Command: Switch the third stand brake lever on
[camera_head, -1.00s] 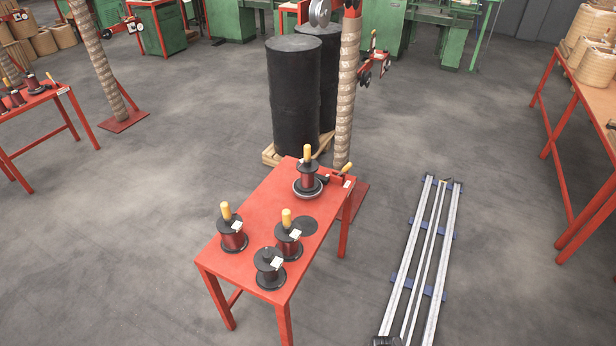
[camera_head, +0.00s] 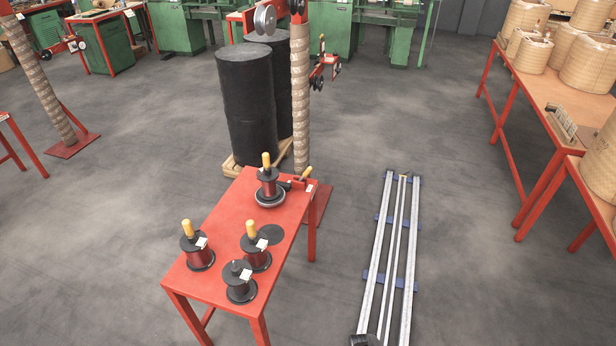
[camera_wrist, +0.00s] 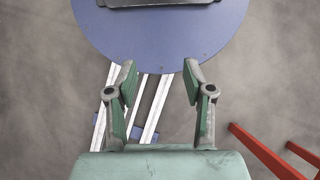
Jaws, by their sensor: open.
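A red stand table (camera_head: 215,235) stands left of the middle in the head view. A lever with a yellow handle (camera_head: 306,173) is at its far right corner, beside the spool on the round plate. The lever is small here, and I cannot read its setting or any stand number. My gripper (camera_wrist: 159,72) shows only in the wrist view, with its two green-padded fingers apart and nothing between them. It is well away from the lever, which is not in the wrist view.
Several spools, such as a dark one (camera_head: 239,282), stand on the table. A wrapped post (camera_head: 300,105) and black drums (camera_head: 248,105) stand behind it. Floor rails (camera_head: 392,260) run to the right. A bench (camera_head: 545,100) with wound coils is at far right.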

